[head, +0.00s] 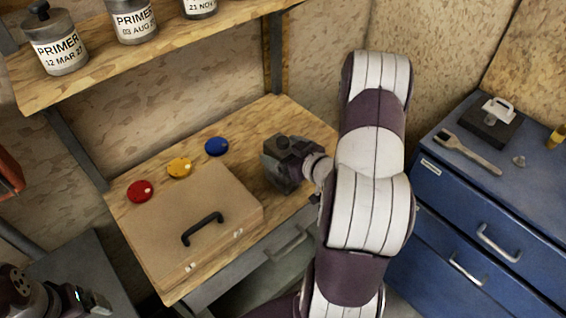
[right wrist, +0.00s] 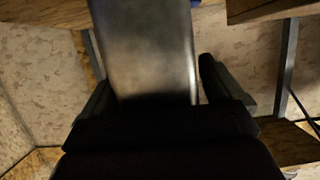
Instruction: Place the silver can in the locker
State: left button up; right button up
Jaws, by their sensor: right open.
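The silver can (right wrist: 148,50) fills the upper middle of the right wrist view as a smooth grey metal side. My right gripper (right wrist: 160,95) is open around it, with one finger on each side. A gap shows between the can and the right-hand finger; the left-hand finger is close to it, and I cannot tell whether it touches. In the head view my right gripper (head: 287,163) is over the right part of the wooden bench, and the can cannot be made out there. Part of my left arm is at the lower left; its fingers are not visible. I cannot identify the locker.
A tan case (head: 190,215) with a black handle lies on the bench (head: 285,112), near red (head: 140,191), yellow (head: 179,167) and blue (head: 217,147) discs. Primer cans (head: 58,45) stand on the shelf (head: 110,62) above. A blue drawer cabinet (head: 480,210) with tools stands right.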

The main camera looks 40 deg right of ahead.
jog(key=shift+w+f, duration=0.1)
jog(key=shift+w, duration=0.1)
jog(key=shift+s, duration=0.15)
jog(key=c, duration=0.7)
grip_shut()
jog(key=shift+r, duration=0.2)
